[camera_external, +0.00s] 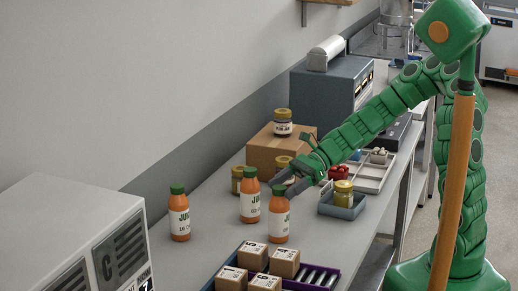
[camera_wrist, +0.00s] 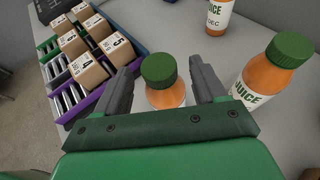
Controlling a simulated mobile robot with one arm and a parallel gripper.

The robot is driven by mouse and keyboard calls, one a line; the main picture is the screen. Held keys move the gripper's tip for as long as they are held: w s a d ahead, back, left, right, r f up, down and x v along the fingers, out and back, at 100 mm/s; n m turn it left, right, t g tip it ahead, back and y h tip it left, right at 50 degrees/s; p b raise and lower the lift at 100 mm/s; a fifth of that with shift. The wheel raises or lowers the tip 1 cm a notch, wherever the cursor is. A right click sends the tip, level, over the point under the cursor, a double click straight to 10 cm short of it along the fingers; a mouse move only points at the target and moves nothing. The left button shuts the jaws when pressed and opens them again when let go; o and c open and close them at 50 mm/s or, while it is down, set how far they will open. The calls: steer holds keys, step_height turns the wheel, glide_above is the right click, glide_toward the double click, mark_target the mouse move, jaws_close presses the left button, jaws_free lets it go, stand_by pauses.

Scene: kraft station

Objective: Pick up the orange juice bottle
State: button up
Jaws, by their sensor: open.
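Three orange juice bottles with green caps and white labels stand upright on the grey bench. The nearest juice bottle (camera_external: 279,218) is at my gripper (camera_external: 289,183); in the wrist view this bottle (camera_wrist: 163,83) shows between the two open fingers (camera_wrist: 168,88), its lower part hidden by my gripper. A second juice bottle (camera_external: 250,196) stands just behind it, and shows right of my gripper in the wrist view (camera_wrist: 267,78). A third juice bottle (camera_external: 179,213) stands further left, and shows cut off at the top in the wrist view (camera_wrist: 219,14). My gripper is open and holds nothing.
Small numbered boxes (camera_external: 254,256) sit in a purple-edged roller tray (camera_external: 333,283) at the front. A blue-grey tray with a jar (camera_external: 343,194) is to the right. Jars and a cardboard box (camera_external: 268,153) stand behind. The bench around the left bottle is clear.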

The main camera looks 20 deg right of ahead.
steer(key=shift+x, duration=1.15)
jaws_close()
